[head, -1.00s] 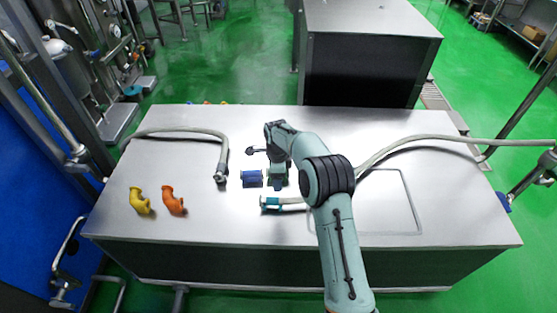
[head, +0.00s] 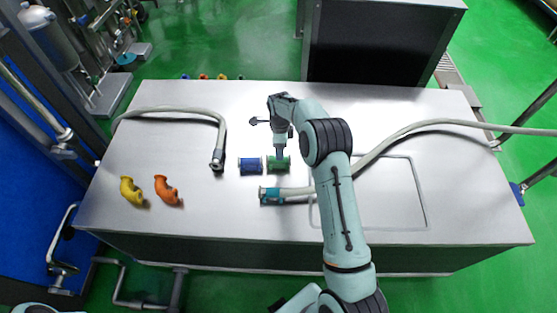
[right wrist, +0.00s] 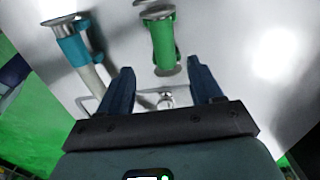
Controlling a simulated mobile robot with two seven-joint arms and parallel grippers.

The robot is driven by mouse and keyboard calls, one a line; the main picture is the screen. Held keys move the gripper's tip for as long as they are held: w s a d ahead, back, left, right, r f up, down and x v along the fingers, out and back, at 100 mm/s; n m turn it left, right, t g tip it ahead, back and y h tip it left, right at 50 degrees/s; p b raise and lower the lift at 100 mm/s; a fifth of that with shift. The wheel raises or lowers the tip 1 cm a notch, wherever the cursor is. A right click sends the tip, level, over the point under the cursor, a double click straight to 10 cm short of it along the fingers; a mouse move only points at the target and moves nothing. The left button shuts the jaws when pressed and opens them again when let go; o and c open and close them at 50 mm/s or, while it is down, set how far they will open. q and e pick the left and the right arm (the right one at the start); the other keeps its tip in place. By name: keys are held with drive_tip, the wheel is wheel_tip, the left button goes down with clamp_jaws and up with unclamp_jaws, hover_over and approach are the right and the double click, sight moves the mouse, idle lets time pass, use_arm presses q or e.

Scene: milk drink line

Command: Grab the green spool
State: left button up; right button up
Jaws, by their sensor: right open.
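The green spool (head: 279,164) lies on its side on the metal table, just right of the blue spool (head: 250,166). My right gripper (head: 280,153) is at the green spool's far side in the head view, pointing down. In the right wrist view the green spool (right wrist: 163,42) lies ahead of the open fingers of my right gripper (right wrist: 163,72), roughly centred between them. Nothing is between the fingertips. My left gripper is not in view.
A hose with a teal end (head: 272,194) lies near the spools; its end also shows in the right wrist view (right wrist: 72,46). Another grey hose (head: 218,130) lies to the left. Yellow (head: 131,191) and orange (head: 167,190) pipe elbows lie on the left of the table (head: 190,215).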

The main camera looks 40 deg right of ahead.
sight(270, 160)
drive_tip(key=f, duration=0.5)
drive_tip(key=w+f, duration=0.1)
drive_tip(key=f, duration=0.1)
drive_tip(key=shift+f+p, duration=0.3)
drive_tip(key=shift+p, duration=0.1)
drive_tip(key=shift+s, duration=0.1)
drive_tip(key=shift+f, duration=0.3)
clamp_jaws()
